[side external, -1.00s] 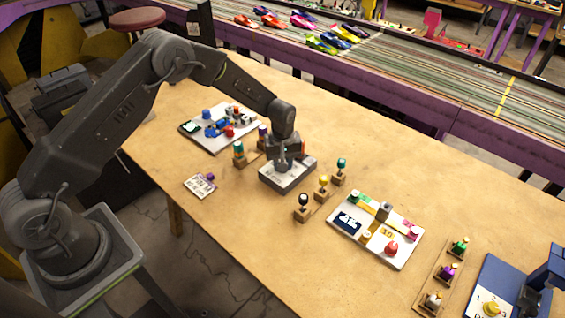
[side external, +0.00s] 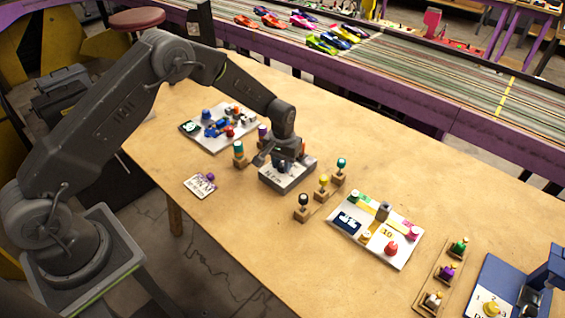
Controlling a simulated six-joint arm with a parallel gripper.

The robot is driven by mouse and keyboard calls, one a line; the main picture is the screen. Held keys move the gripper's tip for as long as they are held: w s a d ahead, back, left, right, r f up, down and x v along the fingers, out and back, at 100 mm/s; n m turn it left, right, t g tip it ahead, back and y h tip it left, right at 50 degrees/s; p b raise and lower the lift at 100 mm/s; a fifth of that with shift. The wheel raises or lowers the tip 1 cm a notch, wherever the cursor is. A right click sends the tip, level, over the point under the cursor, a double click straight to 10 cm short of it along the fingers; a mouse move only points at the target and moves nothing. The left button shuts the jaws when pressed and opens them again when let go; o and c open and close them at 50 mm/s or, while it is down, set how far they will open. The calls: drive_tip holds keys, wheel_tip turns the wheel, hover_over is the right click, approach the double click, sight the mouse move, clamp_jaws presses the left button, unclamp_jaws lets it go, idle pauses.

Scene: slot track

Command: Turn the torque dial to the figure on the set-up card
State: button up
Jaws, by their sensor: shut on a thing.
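The torque dial's grey box (side external: 289,182) stands mid-table with lettering on its light top, which seems to read "N·m". My gripper (side external: 287,163) points down over the middle of this box. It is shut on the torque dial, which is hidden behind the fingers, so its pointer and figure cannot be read. A small white card (side external: 198,188) lies on the table left of the box, with a purple-topped piece (side external: 210,177) on it. It looks like the set-up card, but its print is too small to read.
Drivers in wooden stands surround the box: teal-topped (side external: 239,150) at left, black (side external: 304,200), yellow (side external: 323,181) and teal (side external: 341,163) at right. A parts tray (side external: 246,113) lies behind, another board (side external: 345,236) front right. Bare table lies between card and front edge.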

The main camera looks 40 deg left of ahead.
sight(282, 165)
idle(0.4)
drive_tip(key=o, duration=0.9)
drive_tip(key=shift+r, duration=0.1)
wheel_tip(282, 165, up, 14)
drive_tip(key=shift+f, duration=0.2)
drive_tip(key=shift+r, duration=0.1)
